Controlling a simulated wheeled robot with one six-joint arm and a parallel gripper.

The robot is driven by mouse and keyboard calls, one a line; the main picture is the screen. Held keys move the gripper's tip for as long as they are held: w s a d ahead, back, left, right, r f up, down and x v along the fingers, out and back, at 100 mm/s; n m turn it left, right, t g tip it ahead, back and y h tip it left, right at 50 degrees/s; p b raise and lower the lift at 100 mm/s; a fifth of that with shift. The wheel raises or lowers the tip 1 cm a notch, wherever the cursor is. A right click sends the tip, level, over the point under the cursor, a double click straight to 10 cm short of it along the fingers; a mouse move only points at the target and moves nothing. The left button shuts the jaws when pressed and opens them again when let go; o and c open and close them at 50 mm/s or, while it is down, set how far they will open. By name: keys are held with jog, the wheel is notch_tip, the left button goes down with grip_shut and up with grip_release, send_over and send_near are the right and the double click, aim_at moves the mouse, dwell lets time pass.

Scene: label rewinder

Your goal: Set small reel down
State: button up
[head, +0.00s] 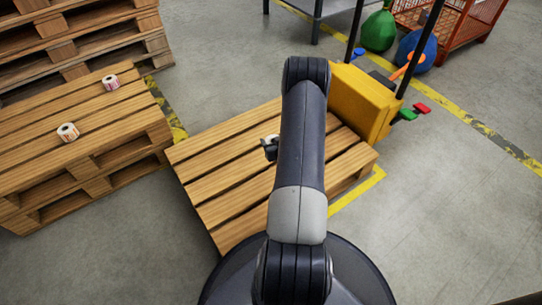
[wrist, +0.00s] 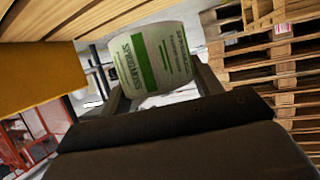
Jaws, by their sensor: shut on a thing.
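My gripper (head: 269,149) is shut on a small white reel. In the wrist view this reel (wrist: 150,58) has green stripes and printed lettering, and sits between the two fingers. In the head view only a bit of the reel (head: 273,139) shows beside my arm, above the front wooden pallet (head: 225,185). In the wrist view the reel is close to the pallet's boards (wrist: 60,22); I cannot tell whether they touch.
Two small reels, one pink-marked (head: 111,82) and one orange-marked (head: 68,132), stand on the left pallet (head: 35,110). A yellow pallet truck (head: 362,100) stands at the front pallet's far end. Bare boards surround my gripper.

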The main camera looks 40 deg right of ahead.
jog(key=shift+m+h, duration=0.3)
jog(key=shift+h, duration=0.1)
jog(key=s+d+f+b, duration=0.1)
jog(key=f, duration=0.3)
jog(key=s+d+f+b, duration=0.1)
jog(key=f+b, duration=0.1)
jog(key=f, duration=0.3)
jog(key=s+d+f+b, duration=0.2)
jog(key=f, duration=0.2)
jog(key=shift+f, duration=0.3)
jog(key=shift+r, duration=0.1)
jog(key=o, duration=1.1)
jog(key=shift+f, duration=0.2)
jog(key=shift+c, duration=0.2)
